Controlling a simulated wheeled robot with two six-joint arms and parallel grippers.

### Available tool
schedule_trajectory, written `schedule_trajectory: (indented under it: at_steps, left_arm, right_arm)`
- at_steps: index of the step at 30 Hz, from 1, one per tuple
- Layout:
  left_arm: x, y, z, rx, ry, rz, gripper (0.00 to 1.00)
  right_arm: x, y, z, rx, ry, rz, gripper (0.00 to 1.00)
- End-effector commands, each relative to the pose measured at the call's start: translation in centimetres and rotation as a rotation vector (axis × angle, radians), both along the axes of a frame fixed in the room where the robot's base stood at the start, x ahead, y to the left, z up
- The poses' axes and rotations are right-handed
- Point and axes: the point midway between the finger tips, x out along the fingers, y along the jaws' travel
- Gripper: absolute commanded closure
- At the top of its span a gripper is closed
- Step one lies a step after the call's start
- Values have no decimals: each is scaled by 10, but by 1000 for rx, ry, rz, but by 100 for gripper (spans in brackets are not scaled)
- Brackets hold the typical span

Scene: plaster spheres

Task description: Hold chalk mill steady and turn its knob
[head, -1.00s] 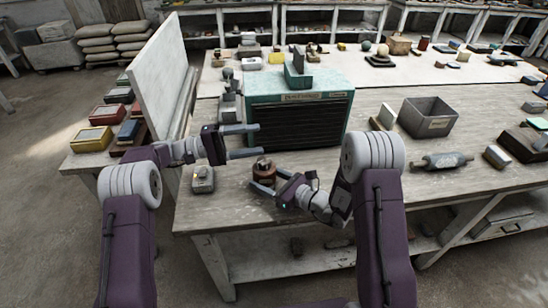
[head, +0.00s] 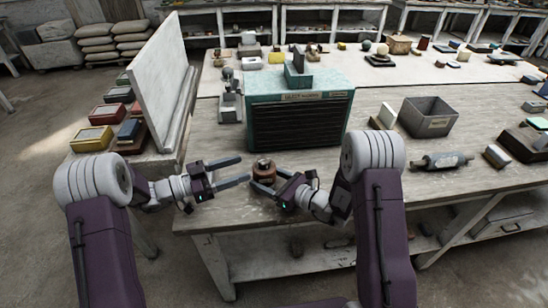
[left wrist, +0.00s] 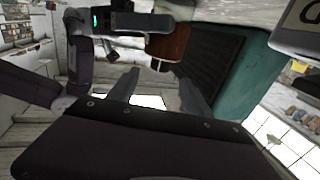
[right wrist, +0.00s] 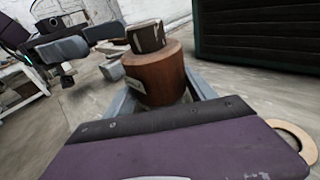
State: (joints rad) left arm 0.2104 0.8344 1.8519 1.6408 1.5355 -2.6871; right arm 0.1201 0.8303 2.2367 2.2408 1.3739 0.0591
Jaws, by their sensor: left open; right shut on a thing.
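The chalk mill (head: 264,176) is a small reddish-brown cylinder standing upright near the front edge of the bench. Its knob (right wrist: 147,37) is a dark and pale grey cap on top, seen in the right wrist view. My right gripper (head: 262,182) is shut on the mill's body, with a finger on either side. My left gripper (head: 245,169) is open and empty, just left of the mill and apart from it. In the left wrist view the brown mill (left wrist: 168,45) shows beyond the fingers, partly covered; its knob is hard to make out there.
A teal cabinet (head: 340,95) with a dark slatted front stands close behind the mill. A grey bin (head: 428,118) and a roller-like piece (head: 440,161) lie to the right. A pale upright board (head: 160,85) stands at the left. The bench's front edge is close.

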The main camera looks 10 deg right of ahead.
Motion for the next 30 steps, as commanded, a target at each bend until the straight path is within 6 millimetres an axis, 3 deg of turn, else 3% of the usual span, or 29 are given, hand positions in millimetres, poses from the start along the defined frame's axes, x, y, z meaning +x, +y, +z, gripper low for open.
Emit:
schedule_trajectory:
  at_steps: [15, 19, 27, 28, 30]
  left_arm:
    - [29, -100, 0, -1, 1, -4, 42]
    - [33, -111, 0, -1, 3, -3, 42]
    - [34, -113, 0, -2, 3, -1, 42]
    - [34, -113, 0, -2, 2, -1, 45]
    - [34, -113, 0, -2, 3, -1, 64]
  right_arm:
    - [0, 0, 0, 0, 0, 0, 77]
    - [0, 0, 0, 0, 0, 0, 77]
    - [0, 0, 0, 0, 0, 0, 77]
    - [0, 0, 0, 0, 0, 0, 77]
    - [0, 0, 0, 0, 0, 0, 77]
